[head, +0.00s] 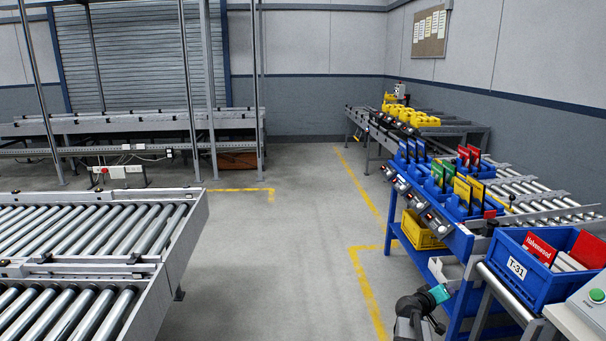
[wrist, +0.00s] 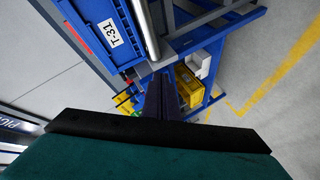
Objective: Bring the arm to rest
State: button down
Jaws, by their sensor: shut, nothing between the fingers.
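My gripper (head: 439,294) shows low in the head view, a teal and black end on my dark arm, left of the blue rack. Its fingers are hard to make out there. In the wrist view its teal and black body fills the bottom, and the dark fingers (wrist: 161,98) stand together in the middle, shut with nothing between them. The gripper appears apart from the blue rack and the bin behind it.
A blue T-31 bin (head: 524,279) with red and white items stands at right, beside a green-button box (head: 590,302). The blue rack (head: 466,243) holds coloured cards; a yellow bin (head: 423,231) sits below. A roller conveyor (head: 85,235) stands left. The middle floor is clear.

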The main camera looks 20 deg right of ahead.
jog(key=w+a+f+n+y, duration=0.1)
jog(key=w+a+f+y, duration=0.2)
jog(key=a+f, duration=1.25)
jog(key=s+a+f+n+g+y, duration=0.1)
jog(key=s+a+f+g+y, duration=0.35)
jog(key=a+f, duration=1)
jog(key=s+a+f+g+y, duration=0.2)
jog(key=s+a+f+y, duration=0.1)
jog(key=s+a, duration=0.9)
jog(key=s+a+f+n+g+y, duration=0.1)
jog(key=s+a+f+g+y, duration=0.2)
jog(key=s+a, duration=1)
notch_tip(320, 180, down, 2)
jog(key=s, duration=0.3)
jog(key=shift+a+f, duration=0.15)
jog(key=shift+f, duration=0.1)
